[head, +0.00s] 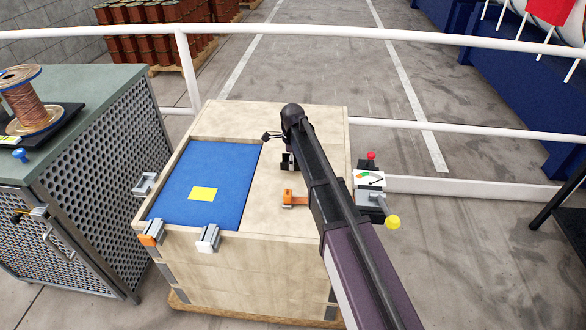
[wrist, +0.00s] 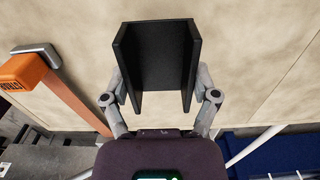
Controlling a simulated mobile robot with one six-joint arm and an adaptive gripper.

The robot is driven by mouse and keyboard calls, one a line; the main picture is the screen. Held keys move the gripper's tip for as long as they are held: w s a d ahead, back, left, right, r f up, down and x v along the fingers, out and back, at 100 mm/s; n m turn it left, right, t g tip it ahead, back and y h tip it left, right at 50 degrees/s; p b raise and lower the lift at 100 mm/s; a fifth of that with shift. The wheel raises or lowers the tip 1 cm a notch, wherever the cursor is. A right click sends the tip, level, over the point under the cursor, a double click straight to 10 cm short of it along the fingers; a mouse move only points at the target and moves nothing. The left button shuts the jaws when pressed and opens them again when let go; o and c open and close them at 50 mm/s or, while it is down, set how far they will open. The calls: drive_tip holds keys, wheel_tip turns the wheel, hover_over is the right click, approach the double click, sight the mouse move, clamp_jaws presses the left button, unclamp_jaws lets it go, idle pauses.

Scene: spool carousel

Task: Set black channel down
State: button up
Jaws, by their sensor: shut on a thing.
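The black channel (wrist: 155,60) fills the middle of the wrist view, a U-shaped piece with two side walls and its open side facing the camera. My gripper (wrist: 161,88) is shut on it, with a grey finger against each outer wall. In the head view my gripper (head: 288,160) is small and dark below the end of my arm, over the right part of the wooden crate top (head: 240,122). The channel is hard to separate from the gripper there. I cannot tell whether the channel touches the wood.
An orange tool (head: 292,198) lies on the crate top near my arm. A blue panel (head: 222,165) with a yellow square (head: 202,194) fills the crate's left part. Clamps (head: 208,238) sit along its edges. A gauge box (head: 369,181) stands right of the crate. White rails (head: 400,37) run behind.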

drive_tip(key=shift+f+b, duration=1.15)
drive_tip(key=shift+f, duration=0.3)
drive_tip(key=shift+f, duration=0.2)
drive_tip(key=o, duration=1)
drive_tip(key=shift+r, duration=0.1)
drive_tip(key=shift+r, duration=0.15)
wheel_tip(320, 180, up, 12)
drive_tip(key=p, duration=1.2)
